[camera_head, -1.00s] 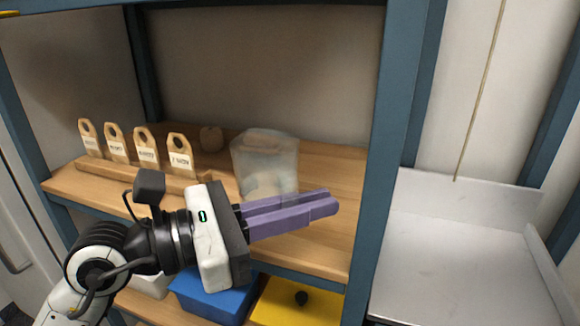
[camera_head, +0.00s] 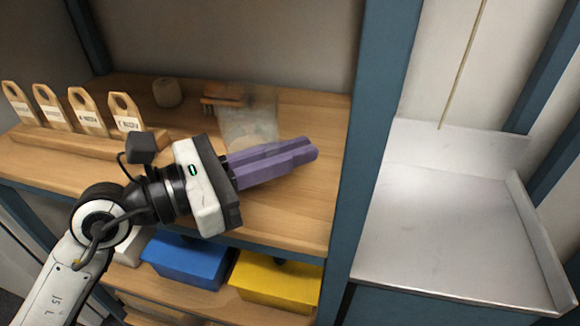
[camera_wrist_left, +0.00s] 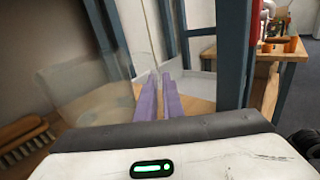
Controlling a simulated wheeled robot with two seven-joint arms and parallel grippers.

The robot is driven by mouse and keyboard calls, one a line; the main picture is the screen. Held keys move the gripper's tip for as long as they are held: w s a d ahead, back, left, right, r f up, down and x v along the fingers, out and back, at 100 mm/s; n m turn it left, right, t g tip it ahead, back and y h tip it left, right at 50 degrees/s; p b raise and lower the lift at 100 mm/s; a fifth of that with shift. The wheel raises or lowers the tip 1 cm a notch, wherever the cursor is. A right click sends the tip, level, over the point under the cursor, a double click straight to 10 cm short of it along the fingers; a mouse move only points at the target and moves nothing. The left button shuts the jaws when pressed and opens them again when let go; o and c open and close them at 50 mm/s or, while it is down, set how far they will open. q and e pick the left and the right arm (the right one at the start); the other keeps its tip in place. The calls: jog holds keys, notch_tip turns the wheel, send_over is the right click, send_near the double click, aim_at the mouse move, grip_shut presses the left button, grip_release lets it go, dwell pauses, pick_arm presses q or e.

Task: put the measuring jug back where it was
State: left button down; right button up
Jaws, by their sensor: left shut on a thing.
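The clear, see-through measuring jug (camera_head: 248,120) is over the wooden shelf, just behind the purple fingers of my left gripper (camera_head: 303,150). The fingers are close together, shut on the jug's side. In the left wrist view the jug (camera_wrist_left: 88,100) shows as a pale transparent wall left of the fingers (camera_wrist_left: 158,82). I cannot tell whether its base touches the shelf. The fingers hide part of it. My right gripper is not in view.
A wooden brush (camera_head: 224,95) lies behind the jug, and a small round object (camera_head: 167,92) stands left of it. Labelled wooden tags (camera_head: 88,110) stand in a rack at left. A blue post (camera_head: 375,130) bounds the shelf at right. Blue (camera_head: 188,262) and yellow (camera_head: 275,280) bins sit below.

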pick_arm(q)
notch_tip(320, 180, down, 2)
jog(key=shift+f, duration=0.15)
jog(key=shift+f, duration=0.1)
jog(key=shift+f+b, duration=0.15)
jog(key=shift+b, duration=0.2)
jog(key=c, duration=1.9)
grip_release()
